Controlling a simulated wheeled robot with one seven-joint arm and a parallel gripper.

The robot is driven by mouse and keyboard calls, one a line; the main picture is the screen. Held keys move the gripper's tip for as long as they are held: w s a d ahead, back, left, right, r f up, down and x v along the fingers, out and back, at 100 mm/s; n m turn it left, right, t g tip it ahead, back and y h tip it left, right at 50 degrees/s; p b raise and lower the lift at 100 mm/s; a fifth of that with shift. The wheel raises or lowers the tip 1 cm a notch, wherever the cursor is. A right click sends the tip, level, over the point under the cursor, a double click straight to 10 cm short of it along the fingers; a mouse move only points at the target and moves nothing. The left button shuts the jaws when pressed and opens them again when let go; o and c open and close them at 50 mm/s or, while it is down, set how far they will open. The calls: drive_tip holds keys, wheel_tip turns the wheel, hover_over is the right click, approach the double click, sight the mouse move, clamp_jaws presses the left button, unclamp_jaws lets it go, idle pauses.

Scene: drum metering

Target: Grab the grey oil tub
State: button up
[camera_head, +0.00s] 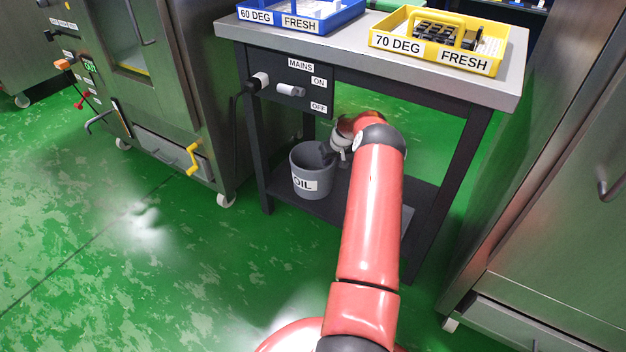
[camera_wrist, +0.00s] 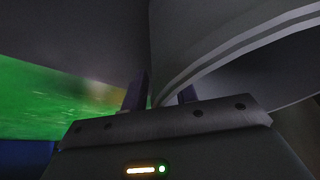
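The grey oil tub (camera_head: 306,187) stands upright on the lower shelf of the table, with a white OIL label facing front. My arm reaches under the tabletop from the right, and my gripper (camera_head: 325,157) is at the tub's right side, over its rim. In the wrist view, my gripper (camera_wrist: 162,95) has its two dark fingers apart, with the tub's curved rim (camera_wrist: 215,58) running between them. The wall looks close to the left finger, with a gap before the right one. The fingertips are partly hidden by the tub.
The dark lower shelf (camera_head: 417,200) and table legs surround the tub. A switch panel (camera_head: 290,90) with a plug hangs above it. Blue (camera_head: 300,18) and yellow (camera_head: 440,42) trays sit on the tabletop. Steel cabinets flank the table; the green floor in front is clear.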

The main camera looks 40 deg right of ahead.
clamp_jaws()
idle(1.4)
